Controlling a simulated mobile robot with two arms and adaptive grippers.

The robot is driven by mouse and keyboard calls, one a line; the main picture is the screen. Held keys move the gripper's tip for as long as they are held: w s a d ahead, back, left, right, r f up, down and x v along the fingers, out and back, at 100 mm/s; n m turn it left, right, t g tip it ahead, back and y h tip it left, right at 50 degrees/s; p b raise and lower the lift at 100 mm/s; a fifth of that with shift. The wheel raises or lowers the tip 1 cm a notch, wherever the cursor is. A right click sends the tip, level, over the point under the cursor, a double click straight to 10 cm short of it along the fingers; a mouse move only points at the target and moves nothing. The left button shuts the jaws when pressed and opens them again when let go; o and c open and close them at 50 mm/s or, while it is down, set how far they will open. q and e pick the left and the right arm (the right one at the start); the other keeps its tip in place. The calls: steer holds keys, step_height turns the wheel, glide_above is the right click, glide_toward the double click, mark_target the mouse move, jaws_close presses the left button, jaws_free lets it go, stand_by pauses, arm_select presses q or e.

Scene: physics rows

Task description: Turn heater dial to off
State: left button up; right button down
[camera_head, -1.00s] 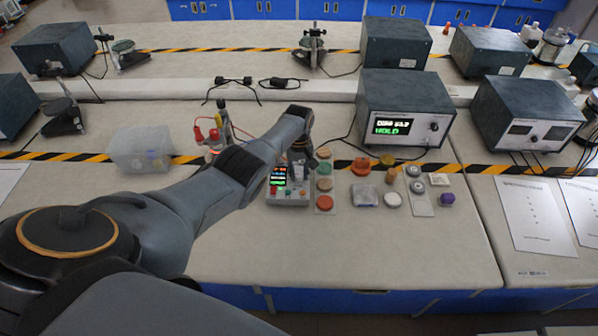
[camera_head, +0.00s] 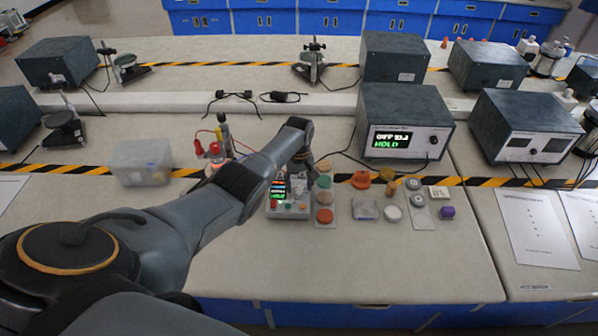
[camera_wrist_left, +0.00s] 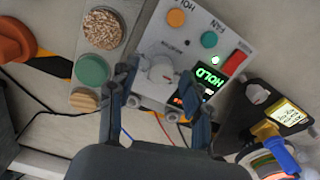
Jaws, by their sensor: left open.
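The control box (camera_head: 289,207) stands on the bench in the head view, with a lit display and coloured buttons. In the left wrist view the same box (camera_wrist_left: 183,45) shows a pale round dial (camera_wrist_left: 161,74), a green HOLD display, and orange, teal and red buttons. My left gripper (camera_wrist_left: 160,88) is open, with one finger on each side of the dial in that view. I cannot tell whether the fingers touch it. In the head view my left gripper (camera_head: 303,172) is over the back of the box, and the arm partly hides it. My right gripper is not in view.
A strip of round samples (camera_head: 324,198) stands just right of the box. A large power unit (camera_head: 404,122) is behind at right. The front of the bench is clear.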

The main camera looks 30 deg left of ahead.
mark_target(299, 188)
arm_select(q)
step_height(299, 188, up, 12)
steer(key=shift+f, duration=0.25)
stand_by(0.6)
